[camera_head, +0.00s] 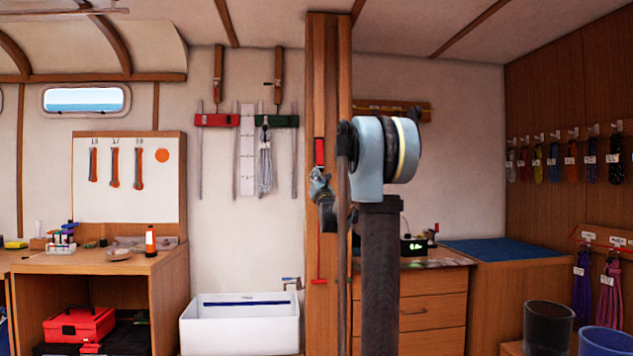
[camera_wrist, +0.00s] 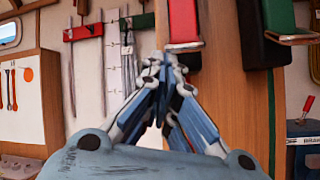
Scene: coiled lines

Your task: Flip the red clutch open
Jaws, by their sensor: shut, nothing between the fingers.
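The red clutch (camera_wrist: 183,20) is fixed to the wooden post, at the top middle of the wrist view. It has a red face on a dark body and a pale metal edge at its lower end. It also shows on the post in the head view (camera_head: 319,151). My gripper (camera_wrist: 164,60) is shut and empty, its fingertips just below and left of the clutch's lower end. In the head view my gripper (camera_head: 317,174) is right under the clutch. I cannot tell whether the fingertips touch it.
A green clutch (camera_wrist: 281,14) with a dark body sits to the right in the wrist view. A red line with a handle (camera_head: 319,281) hangs down the post (camera_head: 329,60). Red (camera_head: 217,120) and green (camera_head: 284,121) blocks are on the wall to the left.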

